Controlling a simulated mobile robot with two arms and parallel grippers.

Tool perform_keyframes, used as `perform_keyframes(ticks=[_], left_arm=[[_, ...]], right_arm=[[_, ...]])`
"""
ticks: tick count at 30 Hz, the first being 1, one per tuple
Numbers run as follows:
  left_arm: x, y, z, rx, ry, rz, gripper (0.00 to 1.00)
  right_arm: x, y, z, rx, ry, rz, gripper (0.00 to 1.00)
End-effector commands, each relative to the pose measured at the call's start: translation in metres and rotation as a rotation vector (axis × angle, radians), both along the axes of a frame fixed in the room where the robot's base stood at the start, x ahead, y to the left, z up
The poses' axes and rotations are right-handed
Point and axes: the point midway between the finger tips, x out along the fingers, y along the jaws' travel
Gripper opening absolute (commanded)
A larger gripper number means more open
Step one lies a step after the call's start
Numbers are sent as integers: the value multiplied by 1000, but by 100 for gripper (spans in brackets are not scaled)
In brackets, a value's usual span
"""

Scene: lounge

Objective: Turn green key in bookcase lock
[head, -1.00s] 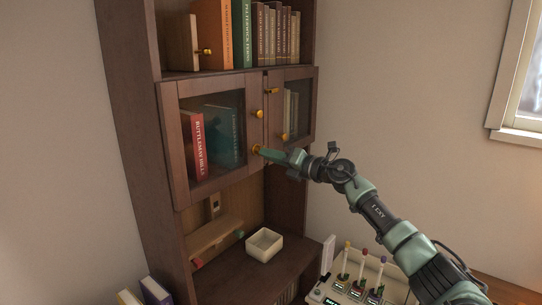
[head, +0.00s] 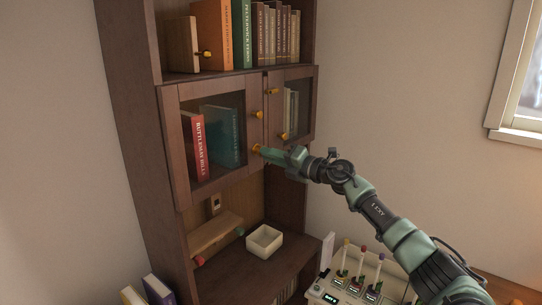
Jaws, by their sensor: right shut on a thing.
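The bookcase (head: 178,150) stands in the middle left with two glass-fronted doors, both closed. A round yellow-brass lock (head: 257,148) sits low on the right edge of the left door. My right gripper (head: 266,152) reaches in from the right with its tips at this lock. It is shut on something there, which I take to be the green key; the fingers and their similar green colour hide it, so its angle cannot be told. My left gripper is out of view.
Below, a cream square tray (head: 264,241) sits on the open shelf. A box with several coloured-top sticks (head: 358,282) stands at the lower right. Books (head: 158,290) stand at the lower left.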

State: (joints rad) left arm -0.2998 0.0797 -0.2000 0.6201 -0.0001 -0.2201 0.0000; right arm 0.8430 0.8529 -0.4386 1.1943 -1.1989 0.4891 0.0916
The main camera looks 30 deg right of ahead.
Motion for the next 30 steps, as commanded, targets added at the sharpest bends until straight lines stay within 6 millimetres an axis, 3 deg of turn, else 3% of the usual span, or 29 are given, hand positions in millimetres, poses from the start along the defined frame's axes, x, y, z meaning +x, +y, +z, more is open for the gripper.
perform_keyframes(ticks=[8, 17, 24, 30], left_arm=[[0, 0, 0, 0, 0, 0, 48], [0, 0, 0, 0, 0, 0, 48], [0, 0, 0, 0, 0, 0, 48], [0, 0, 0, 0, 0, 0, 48]], right_arm=[[1, 0, 6, 225, 84, -3, 0], [1, 0, 6, 253, 94, -2, 0], [1, 0, 8, 471, 184, -1, 0], [1, 0, 8, 489, 191, 0, 0]])
